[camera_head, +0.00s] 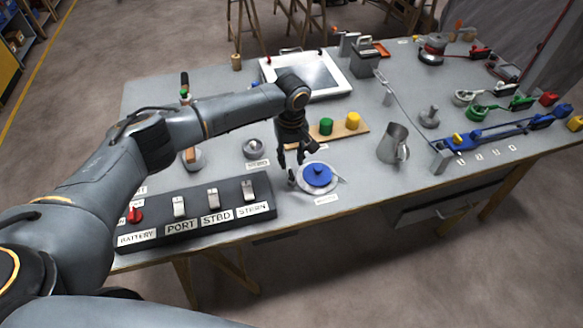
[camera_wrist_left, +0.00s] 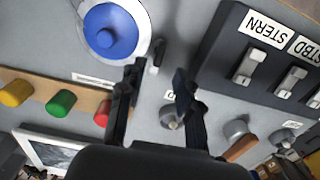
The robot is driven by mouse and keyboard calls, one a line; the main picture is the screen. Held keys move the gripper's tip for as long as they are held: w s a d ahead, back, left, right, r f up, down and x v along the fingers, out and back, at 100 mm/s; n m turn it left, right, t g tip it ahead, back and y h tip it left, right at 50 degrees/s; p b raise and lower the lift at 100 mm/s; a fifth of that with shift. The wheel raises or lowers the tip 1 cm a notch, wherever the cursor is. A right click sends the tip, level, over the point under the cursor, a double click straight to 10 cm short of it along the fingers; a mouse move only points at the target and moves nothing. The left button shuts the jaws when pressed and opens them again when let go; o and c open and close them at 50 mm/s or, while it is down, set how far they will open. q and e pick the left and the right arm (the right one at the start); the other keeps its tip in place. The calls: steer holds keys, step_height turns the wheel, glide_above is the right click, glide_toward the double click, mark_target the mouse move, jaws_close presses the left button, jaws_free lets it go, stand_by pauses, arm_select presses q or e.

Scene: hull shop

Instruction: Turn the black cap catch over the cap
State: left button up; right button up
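The blue cap (camera_head: 317,174) sits on a round pale flange near the front edge of the bench; it also shows at the top of the left wrist view (camera_wrist_left: 113,32). A small dark upright piece, which looks like the cap catch (camera_wrist_left: 157,55), stands beside the flange, apart from the blue cap and not over it. In the head view it is partly hidden by my gripper. My left gripper (camera_wrist_left: 158,77) is open and empty, its fingertips pointing down at the catch, with the catch just beyond the gap between them. My right gripper is in neither view.
A black switch panel (camera_head: 190,213) with labelled switches lies left of the cap. A wooden board with green (camera_head: 326,126) and yellow (camera_head: 353,120) knobs is behind it. A metal jug (camera_head: 393,144) stands to the right. Bare bench lies between jug and cap.

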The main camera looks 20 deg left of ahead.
mark_target(291, 173)
arm_select(q)
step_height(291, 173, down, 6)
steer(key=shift+r, duration=0.1)
jaws_close()
